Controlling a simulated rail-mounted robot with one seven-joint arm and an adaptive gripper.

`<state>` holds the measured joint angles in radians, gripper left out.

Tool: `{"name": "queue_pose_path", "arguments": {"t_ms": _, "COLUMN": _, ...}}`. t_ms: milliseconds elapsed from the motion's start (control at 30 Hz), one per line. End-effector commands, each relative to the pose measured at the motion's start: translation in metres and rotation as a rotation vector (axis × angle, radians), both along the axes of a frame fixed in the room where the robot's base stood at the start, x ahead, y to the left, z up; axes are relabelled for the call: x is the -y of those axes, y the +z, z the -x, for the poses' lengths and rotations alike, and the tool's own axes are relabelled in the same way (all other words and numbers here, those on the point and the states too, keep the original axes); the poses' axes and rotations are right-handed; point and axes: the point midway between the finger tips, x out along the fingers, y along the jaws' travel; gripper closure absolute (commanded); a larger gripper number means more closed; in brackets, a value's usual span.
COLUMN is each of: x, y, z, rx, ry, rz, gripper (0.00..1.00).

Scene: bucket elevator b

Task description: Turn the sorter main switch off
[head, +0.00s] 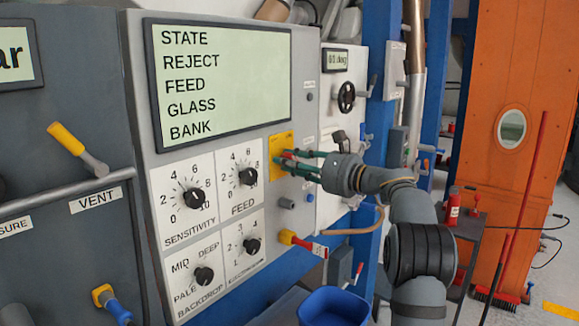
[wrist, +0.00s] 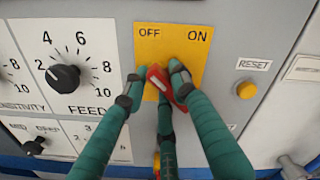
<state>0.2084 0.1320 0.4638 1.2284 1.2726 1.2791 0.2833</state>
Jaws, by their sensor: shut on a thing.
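The sorter main switch is a red handle (wrist: 155,76) on a yellow plate (wrist: 170,45) marked OFF at upper left and ON at upper right. My gripper (wrist: 158,84), with green fingers, is shut on the red handle, with fingertips on both sides of it. The handle is tilted, its upper end leaning left toward the OFF side; its pivot is hidden by the fingers. In the head view the yellow plate (head: 281,143) is right of the dials, and my gripper (head: 287,160) reaches it from the right. Only a bit of red shows there.
The FEED dial (wrist: 64,78) is just left of the plate. A yellow RESET button (wrist: 246,90) is to the right. Below the plate, a red-and-yellow handle (head: 303,243) sticks out from the panel. A blue bin (head: 333,305) is at the bottom.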

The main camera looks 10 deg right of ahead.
Motion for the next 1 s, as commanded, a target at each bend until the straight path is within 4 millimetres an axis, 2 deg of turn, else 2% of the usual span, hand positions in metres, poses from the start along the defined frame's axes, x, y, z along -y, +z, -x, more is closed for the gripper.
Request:
{"name": "queue_pose_path", "arguments": {"t_ms": 33, "x": 0.0004, "y": 0.0090, "z": 0.0011, "rx": 0.019, "ry": -0.001, "rz": -0.004, "gripper": 1.00}}
{"name": "queue_pose_path", "arguments": {"t_ms": 367, "x": 0.0000, "y": 0.0095, "z": 0.0012, "rx": 0.021, "ry": -0.001, "rz": -0.003, "gripper": 1.00}}
{"name": "queue_pose_path", "arguments": {"t_ms": 400, "x": 0.0000, "y": 0.0095, "z": 0.0012, "rx": 0.021, "ry": -0.001, "rz": -0.003, "gripper": 0.72}}
{"name": "queue_pose_path", "arguments": {"t_ms": 600, "x": 0.0002, "y": 0.0078, "z": 0.0009, "rx": 0.017, "ry": -0.001, "rz": -0.003, "gripper": 0.60}}
{"name": "queue_pose_path", "arguments": {"t_ms": 1000, "x": 0.0031, "y": 0.0041, "z": 0.0026, "rx": 0.010, "ry": -0.002, "rz": -0.001, "gripper": 0.60}}
